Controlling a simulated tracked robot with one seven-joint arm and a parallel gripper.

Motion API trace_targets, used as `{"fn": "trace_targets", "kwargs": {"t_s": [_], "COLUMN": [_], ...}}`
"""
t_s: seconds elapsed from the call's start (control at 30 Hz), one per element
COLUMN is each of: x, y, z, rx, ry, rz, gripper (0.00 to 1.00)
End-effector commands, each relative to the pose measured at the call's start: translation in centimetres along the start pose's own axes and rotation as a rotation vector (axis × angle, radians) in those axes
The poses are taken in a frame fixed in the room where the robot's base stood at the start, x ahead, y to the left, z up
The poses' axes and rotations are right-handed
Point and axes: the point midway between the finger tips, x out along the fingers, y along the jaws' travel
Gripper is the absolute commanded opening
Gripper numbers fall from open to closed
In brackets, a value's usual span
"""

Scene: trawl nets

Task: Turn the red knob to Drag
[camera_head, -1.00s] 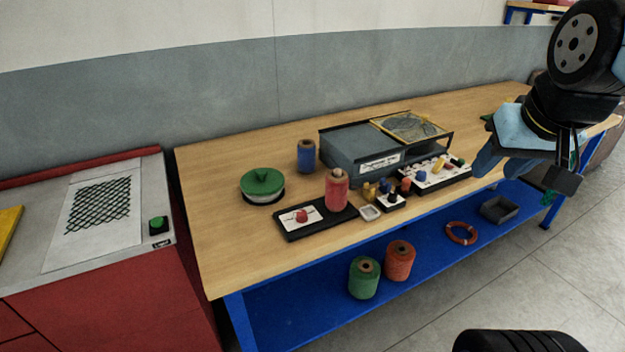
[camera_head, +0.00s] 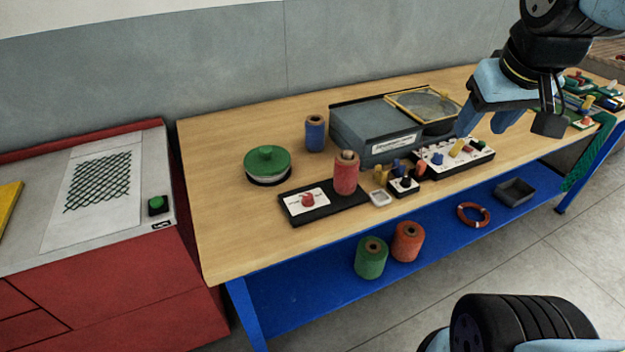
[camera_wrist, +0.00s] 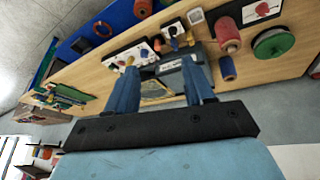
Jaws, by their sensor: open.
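The red knob (camera_head: 308,200) sits on a white label plate on a black base (camera_head: 328,211) at the front left of the wooden table; the label's writing is too small to read. The knob also shows at the upper right of the wrist view (camera_wrist: 262,8). A red spool (camera_head: 346,174) stands on the right part of the same base, close to the knob. My gripper (camera_head: 498,126) is open and empty in the head view, above the table's right part, well to the right of the knob. Its two blue fingers are apart in the wrist view (camera_wrist: 162,75).
A green-lidded round tin (camera_head: 267,162), a blue spool (camera_head: 315,133) and a grey box (camera_head: 375,135) stand behind the base. A white board with colored pegs (camera_head: 455,155) lies to the right. A red cabinet with a green button (camera_head: 157,203) stands left.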

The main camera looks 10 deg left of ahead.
Motion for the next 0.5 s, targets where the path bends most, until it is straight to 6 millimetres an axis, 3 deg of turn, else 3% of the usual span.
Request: {"fn": "trace_targets", "kwargs": {"t_s": [0.2, 0.5], "x": [3.0, 7.6], "y": [-4.7, -12.7], "z": [-4.2, -7.9], "rx": [-0.344, -0.819], "ry": [-0.096, -0.197], "rz": [-0.032, -0.131], "gripper": [0.53, 0.53]}}
